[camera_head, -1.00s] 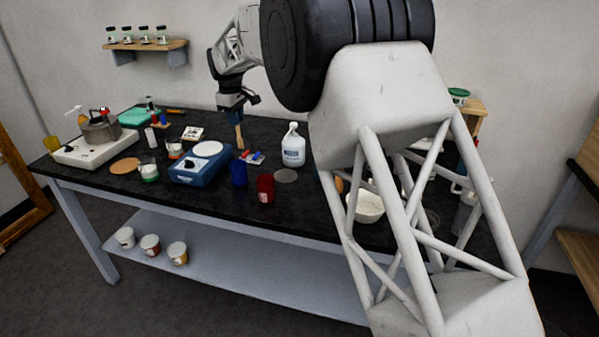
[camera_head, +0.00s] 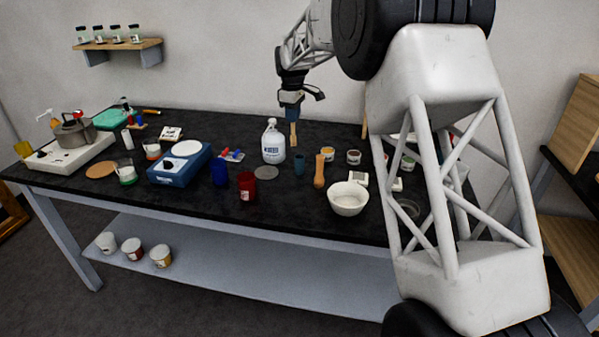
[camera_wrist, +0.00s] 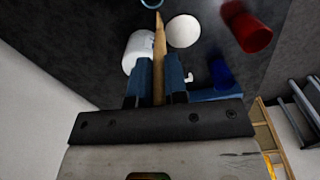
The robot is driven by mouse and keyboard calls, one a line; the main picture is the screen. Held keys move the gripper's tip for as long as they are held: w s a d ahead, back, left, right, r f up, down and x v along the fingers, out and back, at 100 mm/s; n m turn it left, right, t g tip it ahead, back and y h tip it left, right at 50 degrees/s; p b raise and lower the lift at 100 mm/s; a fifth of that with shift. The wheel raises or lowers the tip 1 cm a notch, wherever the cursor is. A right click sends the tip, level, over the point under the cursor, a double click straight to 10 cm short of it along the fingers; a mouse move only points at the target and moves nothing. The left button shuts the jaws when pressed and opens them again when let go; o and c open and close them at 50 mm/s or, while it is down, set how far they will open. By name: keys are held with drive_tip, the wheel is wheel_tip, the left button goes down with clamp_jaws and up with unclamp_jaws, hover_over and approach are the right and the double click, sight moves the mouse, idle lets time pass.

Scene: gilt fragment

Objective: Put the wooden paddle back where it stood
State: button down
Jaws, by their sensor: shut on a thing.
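The wooden paddle (camera_head: 294,133) hangs upright below my gripper (camera_head: 292,112), above the dark table, just right of the white jug (camera_head: 273,144). In the wrist view the paddle (camera_wrist: 159,55) is pinched between the two blue fingers of my gripper (camera_wrist: 160,72) and points away from the camera. A small teal cup (camera_head: 299,164) stands on the table in front of and below the paddle. Its rim also shows at the top of the wrist view (camera_wrist: 151,3), near the paddle's far end. The frames do not show for certain where the paddle stood.
A brown wooden tool (camera_head: 319,171) and a white bowl (camera_head: 348,199) are right of the teal cup. A grey disc (camera_head: 266,172), red cup (camera_head: 246,187) and blue cup (camera_head: 220,172) are left. Small jars (camera_head: 353,157) stand behind. My arm hides the table's right end.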

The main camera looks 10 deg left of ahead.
drive_tip(key=shift+w+d+f, duration=0.15)
drive_tip(key=shift+w+d, duration=0.1)
drive_tip(key=shift+d, duration=0.3)
drive_tip(key=shift+w+d+f, duration=0.1)
drive_tip(key=shift+w+d, duration=0.1)
drive_tip(key=shift+d, duration=0.35)
drive_tip(key=shift+f, duration=2.5)
drive_tip(key=shift+f, duration=2.65)
drive_tip(key=c, duration=1.1)
unclamp_jaws()
drive_tip(key=shift+c, duration=0.2)
